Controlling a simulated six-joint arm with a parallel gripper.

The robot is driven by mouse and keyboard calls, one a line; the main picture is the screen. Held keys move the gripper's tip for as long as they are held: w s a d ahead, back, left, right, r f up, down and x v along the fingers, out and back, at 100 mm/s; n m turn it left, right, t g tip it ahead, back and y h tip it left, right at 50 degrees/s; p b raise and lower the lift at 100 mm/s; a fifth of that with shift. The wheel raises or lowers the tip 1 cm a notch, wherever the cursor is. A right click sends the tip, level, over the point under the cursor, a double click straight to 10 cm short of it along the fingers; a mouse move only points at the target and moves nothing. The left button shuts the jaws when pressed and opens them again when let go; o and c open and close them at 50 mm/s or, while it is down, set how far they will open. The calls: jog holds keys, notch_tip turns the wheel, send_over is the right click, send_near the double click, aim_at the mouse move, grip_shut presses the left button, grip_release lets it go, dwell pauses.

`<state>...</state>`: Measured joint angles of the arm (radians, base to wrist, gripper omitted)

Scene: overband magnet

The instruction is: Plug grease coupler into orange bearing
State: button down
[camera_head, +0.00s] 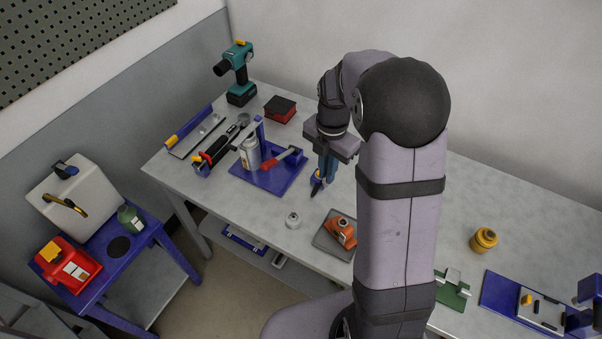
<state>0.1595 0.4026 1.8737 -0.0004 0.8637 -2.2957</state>
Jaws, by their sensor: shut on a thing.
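The orange bearing (342,232) sits on a grey tray (324,243) near the front edge of the bench, partly beside my arm. My gripper (322,177) points down above the bench, up and to the left of the bearing. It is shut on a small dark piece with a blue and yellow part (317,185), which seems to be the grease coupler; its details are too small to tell. The held piece is apart from the bearing.
A small silver-white fitting (292,220) stands left of the tray. A blue stand (270,181) with a can and a red-handled tool is further left, with a drill (240,75) behind. A yellow housing (484,240) and green bracket (453,288) stand right. My arm hides the bench's middle.

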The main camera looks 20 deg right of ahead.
jog(key=s+d+f+m+p, duration=0.1)
jog(key=s+d+f+m, duration=0.1)
jog(key=s, duration=0.5)
jog(key=shift+d, duration=0.75)
jog(key=shift+r, duration=0.1)
jog(key=shift+f+b, duration=1.85)
jog(key=shift+f, duration=1.1)
jog(key=shift+f+b, duration=0.5)
jog(key=shift+f, duration=0.8)
jog(key=c, duration=1.8)
grip_release()
jog(key=shift+o, duration=0.2)
jog(key=shift+r, duration=0.1)
